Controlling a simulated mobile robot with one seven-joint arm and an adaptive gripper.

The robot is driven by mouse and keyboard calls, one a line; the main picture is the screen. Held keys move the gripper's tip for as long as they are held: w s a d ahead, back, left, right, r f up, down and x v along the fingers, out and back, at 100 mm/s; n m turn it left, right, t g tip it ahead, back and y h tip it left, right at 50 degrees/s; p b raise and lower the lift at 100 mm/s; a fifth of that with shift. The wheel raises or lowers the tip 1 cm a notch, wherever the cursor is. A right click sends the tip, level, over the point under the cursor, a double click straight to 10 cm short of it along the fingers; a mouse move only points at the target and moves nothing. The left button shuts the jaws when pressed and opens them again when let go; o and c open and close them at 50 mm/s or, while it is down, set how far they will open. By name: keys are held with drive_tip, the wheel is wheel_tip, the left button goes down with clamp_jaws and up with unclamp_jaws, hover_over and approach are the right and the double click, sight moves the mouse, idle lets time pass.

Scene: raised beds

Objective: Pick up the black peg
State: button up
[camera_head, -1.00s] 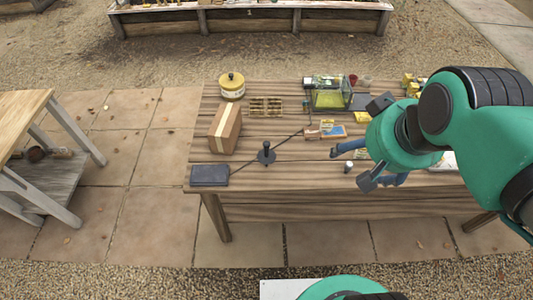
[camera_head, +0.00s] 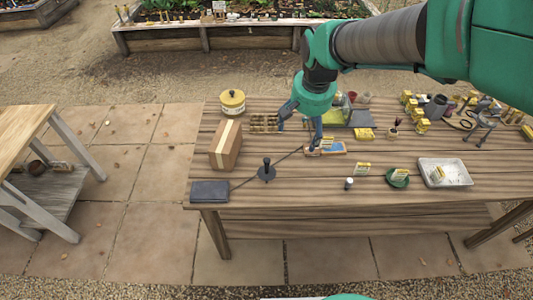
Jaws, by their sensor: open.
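A black peg (camera_head: 267,164) stands upright on a dark round base near the front left of the wooden table (camera_head: 320,195). I cannot tell whether peg and base are one piece. My gripper (camera_head: 298,133) is open, with its fingers pointing down, above the table to the upper right of the peg in the picture. Nothing shows between the fingers. The peg is in full view and apart from the gripper.
A dark flat box (camera_head: 209,191) lies left of the peg, joined to a thin dark line across the table. A cardboard box (camera_head: 225,146) and a yellow-lidded pot (camera_head: 232,101) stand behind. A small pale cylinder (camera_head: 349,184) and a white tray (camera_head: 445,172) are to the right.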

drive_tip(key=w+a+f+g, duration=0.1)
drive_tip(key=w+a+f, duration=0.45)
drive_tip(key=f, duration=0.35)
drive_tip(key=m+g, duration=0.1)
hover_over(267, 169)
drive_tip(key=w, duration=0.1)
drive_tip(key=f, duration=0.9)
drive_tip(key=shift+w+f, duration=0.2)
drive_tip(key=shift+f, duration=0.1)
drive_tip(key=shift+f+b, duration=0.5)
drive_tip(key=shift+f, duration=3.8)
drive_tip(key=shift+s+f+b, duration=0.2)
drive_tip(key=shift+f+b, duration=0.4)
drive_tip(key=shift+f, duration=2.05)
